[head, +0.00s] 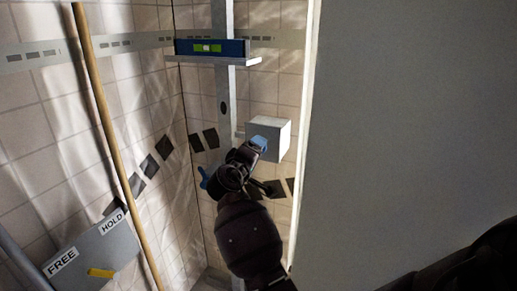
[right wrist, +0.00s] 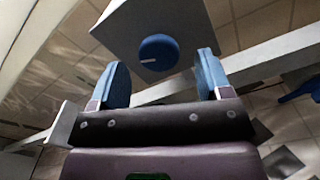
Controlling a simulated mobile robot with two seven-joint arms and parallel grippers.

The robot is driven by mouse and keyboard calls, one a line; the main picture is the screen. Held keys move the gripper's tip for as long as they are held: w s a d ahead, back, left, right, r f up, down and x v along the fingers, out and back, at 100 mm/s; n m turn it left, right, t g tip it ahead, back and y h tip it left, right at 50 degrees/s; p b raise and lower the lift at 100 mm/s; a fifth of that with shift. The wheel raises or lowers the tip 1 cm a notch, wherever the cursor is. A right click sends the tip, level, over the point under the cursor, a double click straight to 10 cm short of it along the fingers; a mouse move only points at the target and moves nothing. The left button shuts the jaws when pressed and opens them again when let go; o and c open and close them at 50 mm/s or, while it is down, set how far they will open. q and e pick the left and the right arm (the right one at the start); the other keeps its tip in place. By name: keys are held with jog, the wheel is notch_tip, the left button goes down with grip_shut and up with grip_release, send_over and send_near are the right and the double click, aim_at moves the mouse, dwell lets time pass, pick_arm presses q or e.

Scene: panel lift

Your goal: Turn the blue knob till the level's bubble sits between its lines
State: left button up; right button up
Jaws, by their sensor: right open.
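The blue knob (right wrist: 158,52) is round with a white mark and sits on the face of a pale box (right wrist: 130,25). My right gripper (right wrist: 162,66) is open, with its blue fingers on either side of the knob and gaps between them in the picture; I see no contact. In the head view my right gripper (head: 259,144) is at the pale box (head: 279,131), and the knob cannot be told apart there. The blue level (head: 229,47) lies on a shelf, with a green vial (head: 207,48); its bubble is too small to place against the lines. My left gripper is not in view.
The shelf (head: 222,61) is fixed to a metal post (head: 223,95). A blue handle (head: 204,178) is low on the post. A wooden pole (head: 104,110) leans at the left, beside a grey FREE/HOLD panel (head: 108,255) with a yellow lever. A grey wall fills the right.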

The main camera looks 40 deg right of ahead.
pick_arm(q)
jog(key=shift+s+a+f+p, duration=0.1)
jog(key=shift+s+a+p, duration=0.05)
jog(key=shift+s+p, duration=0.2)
pick_arm(e)
jog(key=v, duration=0.8)
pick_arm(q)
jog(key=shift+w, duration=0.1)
